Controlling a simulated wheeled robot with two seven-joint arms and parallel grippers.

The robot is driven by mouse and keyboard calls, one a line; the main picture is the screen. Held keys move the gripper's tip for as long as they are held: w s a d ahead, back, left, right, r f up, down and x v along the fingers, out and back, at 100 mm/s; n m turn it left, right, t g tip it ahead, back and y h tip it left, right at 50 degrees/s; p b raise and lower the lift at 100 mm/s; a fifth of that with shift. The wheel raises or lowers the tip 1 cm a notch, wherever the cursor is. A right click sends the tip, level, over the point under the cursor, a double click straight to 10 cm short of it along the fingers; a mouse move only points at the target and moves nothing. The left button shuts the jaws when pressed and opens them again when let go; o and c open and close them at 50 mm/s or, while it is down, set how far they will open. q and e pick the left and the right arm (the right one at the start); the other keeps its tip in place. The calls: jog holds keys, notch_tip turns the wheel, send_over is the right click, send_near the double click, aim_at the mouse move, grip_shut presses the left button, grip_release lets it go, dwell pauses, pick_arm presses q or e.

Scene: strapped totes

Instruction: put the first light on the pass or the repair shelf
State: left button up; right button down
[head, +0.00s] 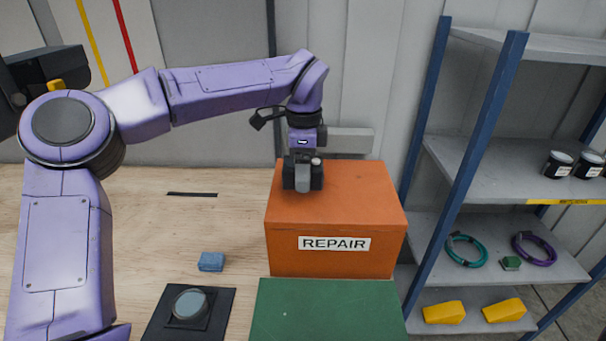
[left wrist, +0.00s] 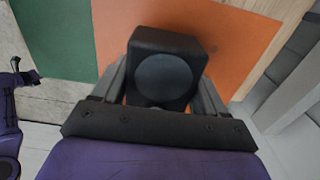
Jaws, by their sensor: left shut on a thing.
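My left gripper (head: 303,180) is shut on a black, boxy light (left wrist: 163,40) with a round grey lens, which faces the wrist camera. It holds the light at the orange repair shelf (head: 335,205), a block with a white REPAIR label on its front. I cannot tell whether the light touches the orange top. A green surface (head: 325,310), with no label in sight, lies in front of the orange block and is bare. In the left wrist view, part of my right arm with a dark end (left wrist: 22,78) shows at the left edge; its jaws are unclear.
A black mat (head: 157,328) with a round grey disc (head: 190,304) lies at the front, with a blue block (head: 211,261) behind it. A blue-posted rack (head: 480,180) with jars, coiled cables and yellow pieces stands at the right. The wooden table (head: 170,230) is mostly clear at the left.

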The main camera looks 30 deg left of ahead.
pick_arm(q)
notch_tip(320, 180, down, 3)
jog(key=shift+w, duration=0.1)
jog(key=shift+f, duration=0.1)
jog(key=o, duration=1.4)
jog(key=shift+r, duration=0.7)
notch_tip(320, 180, up, 11)
jog(key=shift+f+b, duration=0.1)
jog(key=shift+b, duration=0.25)
